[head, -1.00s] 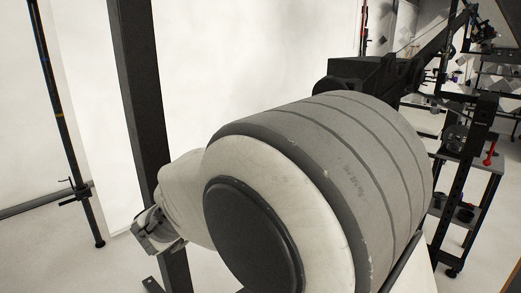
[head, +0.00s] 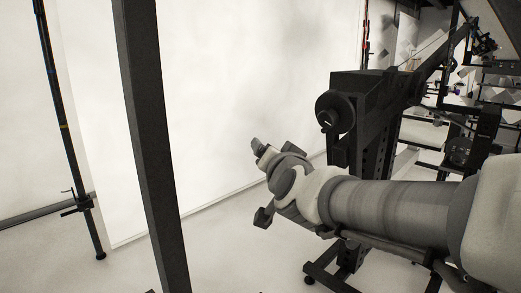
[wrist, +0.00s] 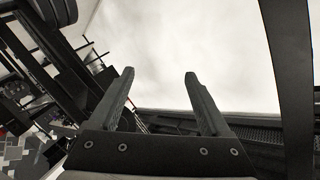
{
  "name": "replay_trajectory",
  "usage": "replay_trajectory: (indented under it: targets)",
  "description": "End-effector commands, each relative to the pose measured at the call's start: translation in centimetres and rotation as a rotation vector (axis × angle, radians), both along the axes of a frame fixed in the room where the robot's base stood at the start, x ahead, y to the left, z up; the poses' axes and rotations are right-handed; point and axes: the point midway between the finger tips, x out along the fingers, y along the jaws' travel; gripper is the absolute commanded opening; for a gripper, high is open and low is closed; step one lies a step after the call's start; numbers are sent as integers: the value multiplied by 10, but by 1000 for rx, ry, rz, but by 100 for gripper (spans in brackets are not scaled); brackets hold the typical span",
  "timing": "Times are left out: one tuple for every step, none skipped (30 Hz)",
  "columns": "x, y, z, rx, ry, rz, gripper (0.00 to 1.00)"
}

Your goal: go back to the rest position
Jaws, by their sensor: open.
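My gripper (wrist: 159,76) shows in the wrist view with its two dark fingers well apart and nothing between them. In the head view, my arm reaches from the lower right toward the middle, and the gripper end (head: 262,150) is small and in front of the white backdrop. It is in the air and touches nothing that I can see. The exact finger shape is hard to make out there.
A thick dark post (head: 148,130) stands left of my arm, with a thin black pole (head: 69,130) farther left. A black stand with a round knob (head: 335,111) is close behind my arm. Equipment crowds the right. Bare floor (head: 215,255) shows lower left of my arm.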

Motion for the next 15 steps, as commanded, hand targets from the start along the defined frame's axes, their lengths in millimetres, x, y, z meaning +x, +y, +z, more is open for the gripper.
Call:
replay_trajectory:
  targets:
    - [-11,-5,-5,-33,36,34,81]
    - [-19,-6,-10,-55,63,58,81]
    - [-28,-9,-16,-86,99,87,81]
    - [-36,-11,-22,-110,127,106,81]
    - [-44,-13,-28,-135,155,125,81]
    - [-55,-17,-35,-167,195,149,81]
    - [-64,-20,-42,-193,226,165,81]
    - [-73,-24,-49,-219,259,180,81]
    - [-86,-29,-58,-253,303,198,81]
    - [-96,-34,-65,-279,336,210,81]
    - [-106,-39,-73,-305,372,219,81]
    - [-119,-46,-82,-339,420,229,81]
    - [-130,-52,-89,-364,458,237,81]
    - [-141,-58,-96,-389,496,242,81]
    - [-156,-67,-106,-423,549,247,81]
